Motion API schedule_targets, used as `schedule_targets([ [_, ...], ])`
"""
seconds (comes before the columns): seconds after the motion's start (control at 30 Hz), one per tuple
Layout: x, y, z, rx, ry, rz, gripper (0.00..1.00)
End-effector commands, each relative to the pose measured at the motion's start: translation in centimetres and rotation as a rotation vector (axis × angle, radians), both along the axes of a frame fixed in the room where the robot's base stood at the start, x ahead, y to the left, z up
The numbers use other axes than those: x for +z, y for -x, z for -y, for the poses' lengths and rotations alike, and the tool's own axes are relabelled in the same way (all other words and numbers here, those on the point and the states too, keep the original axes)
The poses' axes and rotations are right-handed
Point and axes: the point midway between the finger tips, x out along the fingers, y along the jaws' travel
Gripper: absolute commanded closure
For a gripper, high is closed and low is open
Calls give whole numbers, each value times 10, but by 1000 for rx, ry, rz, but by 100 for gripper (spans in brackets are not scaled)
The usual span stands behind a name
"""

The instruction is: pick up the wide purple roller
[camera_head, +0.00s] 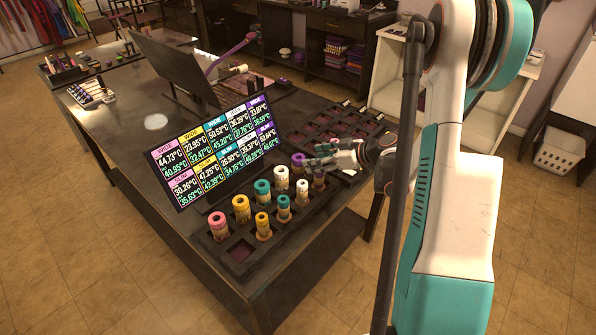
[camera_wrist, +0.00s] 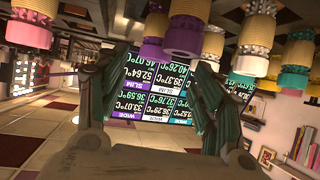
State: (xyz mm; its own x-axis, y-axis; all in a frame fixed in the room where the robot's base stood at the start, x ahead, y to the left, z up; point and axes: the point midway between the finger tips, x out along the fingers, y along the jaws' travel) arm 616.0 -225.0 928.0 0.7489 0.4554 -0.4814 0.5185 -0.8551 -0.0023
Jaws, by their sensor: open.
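The wide purple roller (camera_head: 298,160) stands upright at the far end of the back row in the dark rack (camera_head: 237,268), partly hidden behind the gripper. A slimmer purple roller (camera_head: 318,180) stands in front of it. My gripper (camera_head: 314,155) is open, lying nearly level just right of the wide purple roller, fingers pointing left towards it. In the wrist view, the open fingers (camera_wrist: 165,62) frame the screen. A purple roller (camera_wrist: 153,50) shows at the top between the fingertips; which of the two it is I cannot tell.
Pink (camera_head: 218,224), yellow (camera_head: 241,208), teal (camera_head: 262,190) and white (camera_head: 281,178) rollers stand close by in the rack. A tilted temperature screen (camera_head: 222,150) rises behind them. A compartmented tray (camera_head: 335,128) lies behind the gripper.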

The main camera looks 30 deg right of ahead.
Motion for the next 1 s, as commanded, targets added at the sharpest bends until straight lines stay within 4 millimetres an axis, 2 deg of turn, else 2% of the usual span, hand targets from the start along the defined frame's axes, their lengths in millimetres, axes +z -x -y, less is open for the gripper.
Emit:
schedule_targets([
  [0.13, -12, -17, -10, 2, 1, 1, 39],
  [0.47, -22, -33, -18, 1, 1, 2, 39],
  [0.73, -41, -63, -31, 1, 0, 3, 39],
  [1.0, -41, -66, -33, 0, 0, 2, 39],
])
